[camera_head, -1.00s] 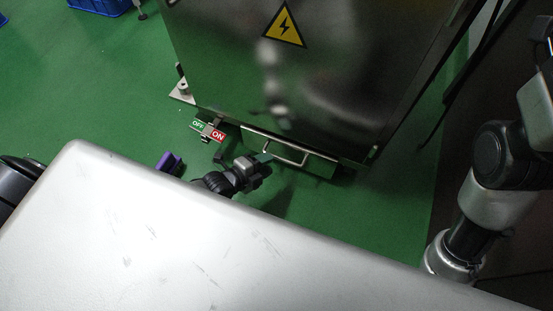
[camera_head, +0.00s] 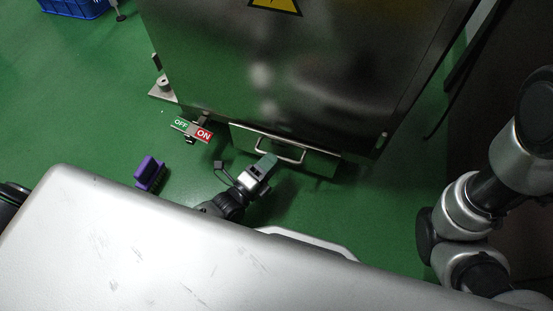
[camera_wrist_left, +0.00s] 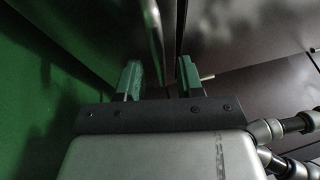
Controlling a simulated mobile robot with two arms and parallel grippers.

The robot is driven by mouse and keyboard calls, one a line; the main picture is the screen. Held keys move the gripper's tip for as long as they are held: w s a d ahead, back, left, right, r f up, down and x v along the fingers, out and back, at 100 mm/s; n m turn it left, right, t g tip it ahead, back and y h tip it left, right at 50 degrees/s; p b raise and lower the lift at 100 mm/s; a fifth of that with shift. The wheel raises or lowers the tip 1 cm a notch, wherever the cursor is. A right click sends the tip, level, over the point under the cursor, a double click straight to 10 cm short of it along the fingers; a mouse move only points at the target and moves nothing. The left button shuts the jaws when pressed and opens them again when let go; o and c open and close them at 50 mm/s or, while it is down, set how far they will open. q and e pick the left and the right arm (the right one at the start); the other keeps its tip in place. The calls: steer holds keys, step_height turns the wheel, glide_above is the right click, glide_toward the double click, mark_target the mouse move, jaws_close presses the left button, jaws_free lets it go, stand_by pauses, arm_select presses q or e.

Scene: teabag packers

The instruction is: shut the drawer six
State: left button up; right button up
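A metal drawer (camera_head: 324,162) with a bar handle (camera_head: 293,159) sits low at the foot of the steel cabinet in the head view. Its front seems to stand a little out from the cabinet; how far I cannot tell. No number shows on it. My left gripper (camera_head: 266,162) is at the drawer front, by the left end of the handle; whether it touches is unclear. In the left wrist view its two green-padded fingers (camera_wrist_left: 160,80) are apart, with dark metal panels beyond them. My right arm shows at the right, but its gripper is out of view.
The steel cabinet (camera_head: 300,75) rises behind the drawer. An OFF/ON sign (camera_head: 191,130) sticks out at its left foot. A purple object (camera_head: 149,172) stands on the green floor (camera_head: 75,110), which is clear at the left. A blue crate (camera_head: 75,6) is at the far left.

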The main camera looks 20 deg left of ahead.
arm_select(q)
steer(key=shift+b+x, duration=0.4)
steer(key=shift+x, duration=0.95)
jaws_close()
